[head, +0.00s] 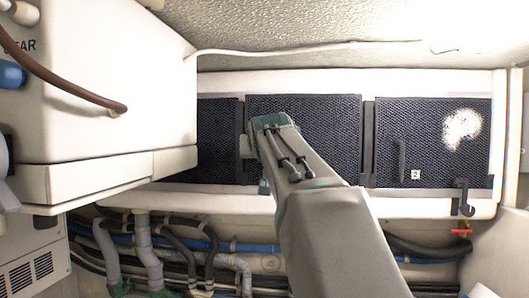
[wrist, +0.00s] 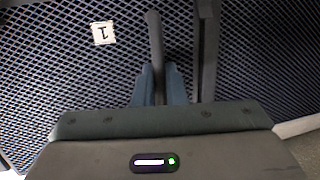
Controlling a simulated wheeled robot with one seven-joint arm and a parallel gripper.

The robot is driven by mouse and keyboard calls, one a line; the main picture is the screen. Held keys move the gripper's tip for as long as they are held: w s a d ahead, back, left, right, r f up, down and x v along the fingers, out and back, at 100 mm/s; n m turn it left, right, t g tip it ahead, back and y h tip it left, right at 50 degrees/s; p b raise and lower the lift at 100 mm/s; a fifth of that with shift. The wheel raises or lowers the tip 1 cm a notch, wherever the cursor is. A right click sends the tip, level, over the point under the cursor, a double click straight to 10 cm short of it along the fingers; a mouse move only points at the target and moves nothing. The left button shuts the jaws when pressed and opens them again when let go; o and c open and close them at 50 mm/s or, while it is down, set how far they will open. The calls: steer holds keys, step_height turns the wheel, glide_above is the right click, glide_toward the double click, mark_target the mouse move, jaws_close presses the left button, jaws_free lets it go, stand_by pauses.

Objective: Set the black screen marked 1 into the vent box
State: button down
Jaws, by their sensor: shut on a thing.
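The black mesh screen marked 1 (head: 315,125) is the middle panel across the vent box (head: 400,205) in the head view. Its white label 1 (wrist: 103,33) shows upside down in the wrist view; my arm hides it from the head camera. My gripper (wrist: 158,84) is shut on the screen's upright dark handle (wrist: 155,35), with one blue finger on each side. In the head view my gripper (head: 268,140) covers the screen's left part. The screen stands upright between two dark dividers; I cannot tell whether it sits fully flush.
A screen marked 2 (head: 400,125), with a white patch, fills the right bay. Another dark panel (head: 217,120) shows at left, partly behind a white cabinet (head: 115,100). A dark latch (head: 463,195) is at lower right. Pipes and hoses (head: 180,245) run below.

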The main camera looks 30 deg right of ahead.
steer(key=shift+f, duration=0.25)
steer(key=c, duration=1.4)
jaws_free()
steer(key=shift+f, duration=0.1)
steer(key=shift+s+b, duration=0.1)
steer(key=shift+b, duration=0.2)
steer(key=b+v, duration=0.3)
steer(key=v, duration=1)
steer(key=shift+s+a+b, duration=0.25)
steer(key=shift+s+b, duration=0.05)
steer(key=shift+b, duration=0.1)
